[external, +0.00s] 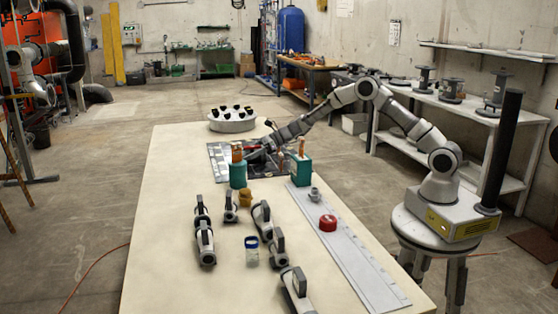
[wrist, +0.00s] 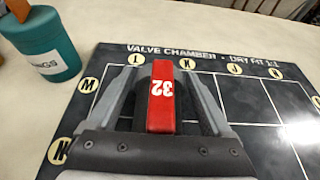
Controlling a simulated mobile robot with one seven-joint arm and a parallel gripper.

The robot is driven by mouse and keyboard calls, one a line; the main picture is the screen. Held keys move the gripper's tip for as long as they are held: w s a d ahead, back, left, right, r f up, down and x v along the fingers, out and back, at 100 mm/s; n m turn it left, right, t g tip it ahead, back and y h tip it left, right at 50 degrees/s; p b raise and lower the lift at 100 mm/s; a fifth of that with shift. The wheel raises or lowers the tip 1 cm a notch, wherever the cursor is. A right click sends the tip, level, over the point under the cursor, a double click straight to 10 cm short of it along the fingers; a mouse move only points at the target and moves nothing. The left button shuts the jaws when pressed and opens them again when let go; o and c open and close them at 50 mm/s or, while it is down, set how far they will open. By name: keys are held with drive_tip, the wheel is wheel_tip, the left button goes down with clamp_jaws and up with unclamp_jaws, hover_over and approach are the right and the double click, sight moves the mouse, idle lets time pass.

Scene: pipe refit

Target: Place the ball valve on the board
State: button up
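The ball valve shows as a red lever marked 32 (wrist: 161,98) between my fingers in the wrist view; its body is mostly hidden below. My gripper (wrist: 164,75) has one grey finger on each side of the lever, with narrow gaps beside it. I cannot tell whether the fingers press on the body underneath. The dark board (wrist: 262,110), titled "Valve Chamber - Dry Fit 1:1", lies under the gripper, with lettered circles and white grid lines. In the external view the board (external: 222,172) is at the far part of the table, with my gripper (external: 256,154) low over it.
A teal canister (external: 238,175) and a teal box (external: 301,171) stand near the board's front edge. Several grey valves (external: 205,243), a jar (external: 252,254) and a red round part (external: 328,223) are on the near table. A round tray (external: 232,123) stands behind the board.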

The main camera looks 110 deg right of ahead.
drive_tip(key=shift+o, duration=0.6)
drive_tip(key=shift+r, duration=0.2)
drive_tip(key=shift+s+r, duration=0.15)
drive_tip(key=shift+s, duration=0.15)
drive_tip(key=p+v, duration=0.2)
drive_tip(key=v, duration=0.9)
drive_tip(key=shift+s+r, duration=0.1)
drive_tip(key=shift+s, duration=0.05)
